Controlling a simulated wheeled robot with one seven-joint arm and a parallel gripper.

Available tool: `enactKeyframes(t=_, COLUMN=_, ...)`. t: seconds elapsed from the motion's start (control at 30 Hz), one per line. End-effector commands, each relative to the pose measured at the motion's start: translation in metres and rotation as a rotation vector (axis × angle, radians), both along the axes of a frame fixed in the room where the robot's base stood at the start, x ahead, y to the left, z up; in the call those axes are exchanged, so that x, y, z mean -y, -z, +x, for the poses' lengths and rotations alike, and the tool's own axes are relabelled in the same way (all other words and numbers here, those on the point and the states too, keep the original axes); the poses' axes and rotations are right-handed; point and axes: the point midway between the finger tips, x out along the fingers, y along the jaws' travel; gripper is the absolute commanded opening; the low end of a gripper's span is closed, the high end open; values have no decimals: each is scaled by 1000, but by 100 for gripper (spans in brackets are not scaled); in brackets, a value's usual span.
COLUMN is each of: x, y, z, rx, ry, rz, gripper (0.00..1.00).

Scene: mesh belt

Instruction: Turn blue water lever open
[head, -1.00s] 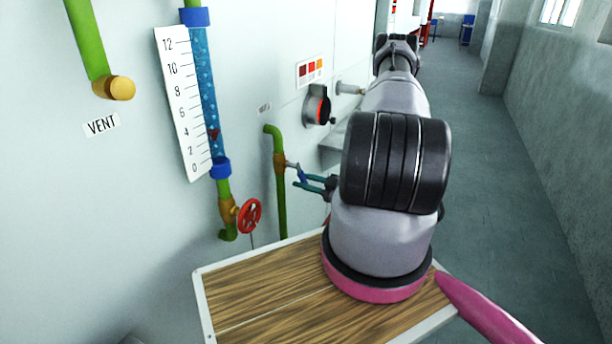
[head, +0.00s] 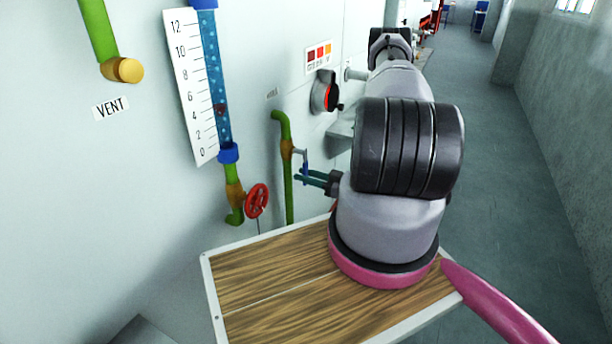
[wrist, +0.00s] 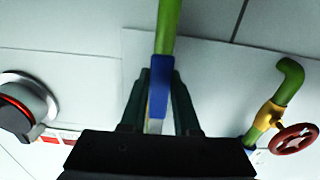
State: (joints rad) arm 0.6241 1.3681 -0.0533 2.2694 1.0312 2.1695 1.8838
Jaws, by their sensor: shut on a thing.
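The blue water lever (head: 306,169) hangs down from a silver stem on a brass valve (head: 287,147) in a thin green pipe (head: 289,195) on the wall. My gripper (head: 300,176) reaches it from the right, with its dark teal fingers around the blue handle. In the wrist view the blue lever (wrist: 159,88) stands between the two fingers of my gripper (wrist: 159,100), which is shut on it. The dark gripper body hides the lower part of that view.
A red handwheel (head: 257,200) sits on the gauge pipe to the left; it also shows in the wrist view (wrist: 294,139). A round black and red dial (head: 325,92) is above right. A wooden tabletop (head: 270,285) lies below my arm. The corridor floor is clear at right.

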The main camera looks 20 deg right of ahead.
Motion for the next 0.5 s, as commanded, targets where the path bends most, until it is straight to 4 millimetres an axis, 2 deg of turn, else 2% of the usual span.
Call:
enactKeyframes(t=0.23, x=1, y=0, z=0, rx=-1, ry=2, rz=-1, gripper=0)
enactKeyframes(t=0.27, x=1, y=0, z=0, rx=-1, ry=2, rz=-1, gripper=34)
enactKeyframes(t=0.3, x=1, y=0, z=0, rx=-1, ry=2, rz=-1, gripper=49)
enactKeyframes(t=0.33, x=1, y=0, z=0, rx=-1, ry=2, rz=-1, gripper=60)
enactKeyframes(t=0.5, x=0, y=0, z=0, rx=0, ry=1, rz=-1, gripper=60)
